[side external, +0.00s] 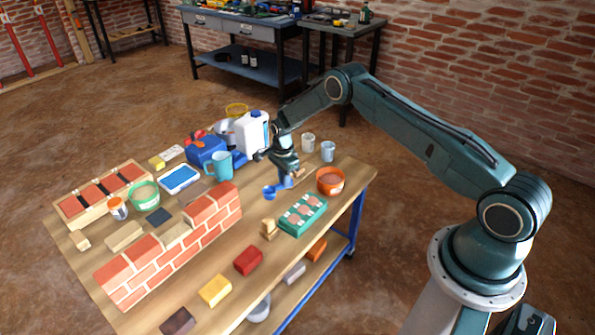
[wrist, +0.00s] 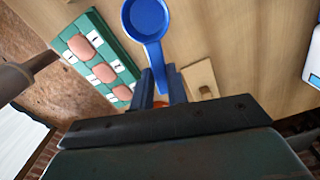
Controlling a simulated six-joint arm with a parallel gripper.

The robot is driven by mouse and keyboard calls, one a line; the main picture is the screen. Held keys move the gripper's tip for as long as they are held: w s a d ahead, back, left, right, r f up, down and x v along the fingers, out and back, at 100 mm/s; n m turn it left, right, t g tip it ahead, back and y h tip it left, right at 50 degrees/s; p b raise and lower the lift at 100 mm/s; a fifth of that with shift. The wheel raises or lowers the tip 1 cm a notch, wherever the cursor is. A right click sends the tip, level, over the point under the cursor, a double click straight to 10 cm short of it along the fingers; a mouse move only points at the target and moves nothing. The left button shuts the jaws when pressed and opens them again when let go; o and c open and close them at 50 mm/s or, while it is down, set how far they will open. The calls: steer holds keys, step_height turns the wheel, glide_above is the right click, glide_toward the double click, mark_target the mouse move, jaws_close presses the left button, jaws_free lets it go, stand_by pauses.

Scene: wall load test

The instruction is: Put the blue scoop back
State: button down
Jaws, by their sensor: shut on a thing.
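The blue scoop (side external: 269,192) is held in my gripper (side external: 286,180), over the right half of the workbench. In the wrist view its round bowl (wrist: 148,18) points away from the gripper. Its handle runs back between my two blue fingertips (wrist: 161,88), which are shut on it. I cannot tell whether the scoop touches the table. A flat wooden piece (wrist: 201,80) with a slot lies just right of the fingers in the wrist view.
A green tray (side external: 287,228) with pinkish lumps and an orange bowl (side external: 330,184) stand close to the gripper. A light blue mug (side external: 219,166), a white jug (side external: 252,132) and a small brick wall (side external: 180,250) are to the left. Two cups (side external: 327,151) stand behind.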

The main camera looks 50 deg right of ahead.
steer(key=shift+f, duration=0.2)
steer(key=shift+f, duration=2.4)
steer(key=shift+f, duration=0.4)
steer(key=c, duration=0.9)
jaws_free()
steer(key=shift+r, duration=0.2)
steer(key=shift+r, duration=3.3)
